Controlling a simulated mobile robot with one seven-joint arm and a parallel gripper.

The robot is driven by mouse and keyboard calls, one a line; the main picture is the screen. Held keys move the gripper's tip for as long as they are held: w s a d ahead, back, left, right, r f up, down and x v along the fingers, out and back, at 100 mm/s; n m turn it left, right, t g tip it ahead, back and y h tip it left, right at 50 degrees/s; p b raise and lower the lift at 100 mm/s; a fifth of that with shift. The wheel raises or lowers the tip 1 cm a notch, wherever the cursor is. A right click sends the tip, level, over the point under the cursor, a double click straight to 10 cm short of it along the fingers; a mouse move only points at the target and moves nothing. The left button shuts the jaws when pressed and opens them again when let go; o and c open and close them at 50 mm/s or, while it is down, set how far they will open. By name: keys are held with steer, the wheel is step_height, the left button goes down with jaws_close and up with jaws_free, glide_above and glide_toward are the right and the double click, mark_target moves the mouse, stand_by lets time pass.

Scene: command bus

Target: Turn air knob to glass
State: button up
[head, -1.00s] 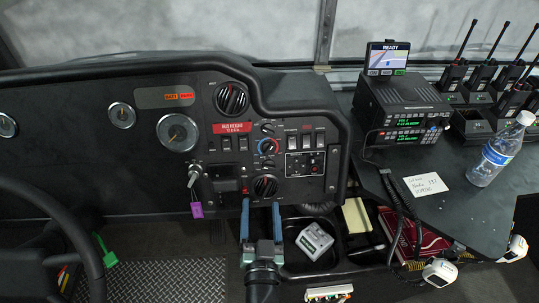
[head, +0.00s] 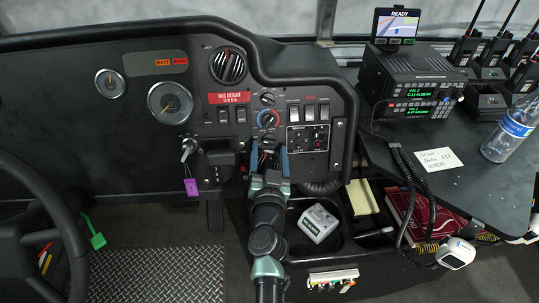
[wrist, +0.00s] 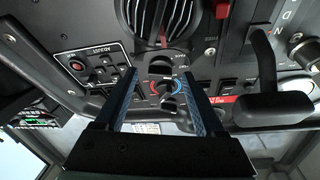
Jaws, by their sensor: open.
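A column of three small knobs sits on the dash panel: a black upper one (head: 268,99), a middle one with a blue and red ring (head: 268,118), and a black lower one (head: 268,138). Their labels are too small to read, so I cannot tell which is the air knob. My gripper (head: 269,149) is open and empty at the lower knob. In the wrist view, turned upside down, the lower knob (wrist: 160,68) lies between my blue fingertips (wrist: 159,74), with the ringed knob (wrist: 165,88) just below it. I cannot tell whether the fingers touch it.
A round vent (head: 228,66) is at the upper left of the knobs. A switch panel (head: 307,138) is close on the right, and a key with a purple tag (head: 192,187) hangs on the left. The bin below holds a grey box (head: 319,222).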

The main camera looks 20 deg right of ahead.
steer(key=shift+x, duration=0.75)
jaws_close()
